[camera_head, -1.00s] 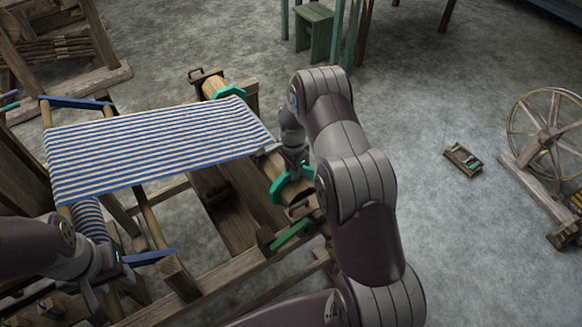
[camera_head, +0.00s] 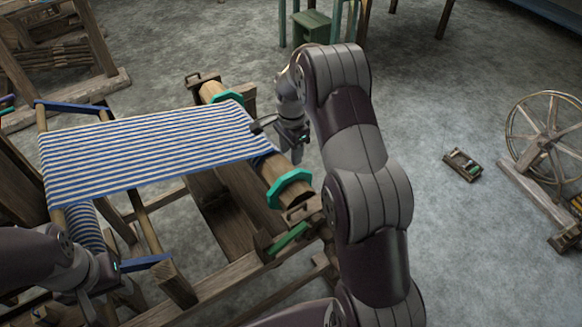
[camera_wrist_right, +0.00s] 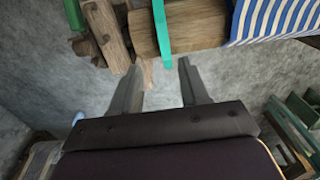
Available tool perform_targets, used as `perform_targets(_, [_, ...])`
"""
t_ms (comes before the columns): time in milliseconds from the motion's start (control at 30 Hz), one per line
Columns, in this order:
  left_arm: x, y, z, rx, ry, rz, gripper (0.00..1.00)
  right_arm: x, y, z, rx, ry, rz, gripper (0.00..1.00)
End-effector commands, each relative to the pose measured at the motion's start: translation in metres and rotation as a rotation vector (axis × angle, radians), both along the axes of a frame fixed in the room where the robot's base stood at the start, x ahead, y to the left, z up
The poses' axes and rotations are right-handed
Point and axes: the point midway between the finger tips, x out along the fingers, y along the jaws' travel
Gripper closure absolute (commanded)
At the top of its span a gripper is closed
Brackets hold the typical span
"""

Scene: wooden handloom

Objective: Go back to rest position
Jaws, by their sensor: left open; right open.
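The wooden handloom (camera_head: 228,283) carries a blue-and-white striped cloth (camera_head: 150,150). The cloth runs to a wooden beam (camera_head: 268,170) with a teal collar (camera_head: 289,188) near its near end. My right gripper (camera_head: 277,133) is open above the beam, near the cloth's right edge. In the right wrist view, the fingers of my right gripper (camera_wrist_right: 160,68) stand apart with nothing between them. Beyond them are the teal collar (camera_wrist_right: 161,30), the beam (camera_wrist_right: 195,25) and the cloth (camera_wrist_right: 275,18). My left gripper (camera_head: 108,284) is open at the loom's lower left, partly hidden by its arm.
A green lever (camera_head: 288,238) and a blue bar (camera_head: 146,262) lie near the loom's front. A spinning wheel (camera_head: 548,133) and a small box (camera_head: 462,165) stand on the floor at right. A green stool (camera_head: 312,27) is behind.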

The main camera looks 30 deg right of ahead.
Motion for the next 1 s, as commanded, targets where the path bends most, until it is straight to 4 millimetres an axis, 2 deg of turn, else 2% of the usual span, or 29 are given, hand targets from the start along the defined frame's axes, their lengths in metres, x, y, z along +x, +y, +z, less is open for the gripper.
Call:
perform_targets(100, [0.000, 0.000, -0.004, 0.000, 0.000, 0.000, 0.57, 0.000, 0.000, 0.016, 0.000, -0.001, 0.000, 0.55])
perform_targets(200, [0.000, 0.000, -0.004, 0.000, 0.000, 0.000, 0.57, 0.000, 0.000, 0.023, 0.000, 0.000, 0.000, 0.55])
perform_targets(667, [0.000, 0.000, -0.004, 0.000, 0.000, 0.000, 0.57, 0.000, 0.000, 0.024, 0.000, 0.001, 0.003, 0.55])
perform_targets(767, [0.000, 0.000, -0.004, 0.000, 0.000, 0.000, 0.57, 0.002, 0.000, 0.023, -0.003, -0.012, 0.084, 0.55])
perform_targets(800, [0.000, 0.000, -0.004, 0.000, 0.000, 0.000, 0.57, 0.003, -0.001, 0.022, -0.006, -0.022, 0.160, 0.55])
perform_targets(867, [0.000, 0.000, -0.004, 0.000, 0.000, 0.000, 0.57, -0.011, 0.002, 0.008, -0.001, -0.005, 0.320, 0.55])
perform_targets(900, [0.000, 0.000, -0.004, 0.000, 0.000, 0.000, 0.57, -0.027, 0.006, 0.005, 0.002, 0.001, 0.454, 0.55])
perform_targets(1000, [0.000, 0.000, -0.004, 0.000, 0.000, 0.000, 0.57, -0.077, 0.030, 0.015, -0.001, -0.005, 0.827, 0.55])
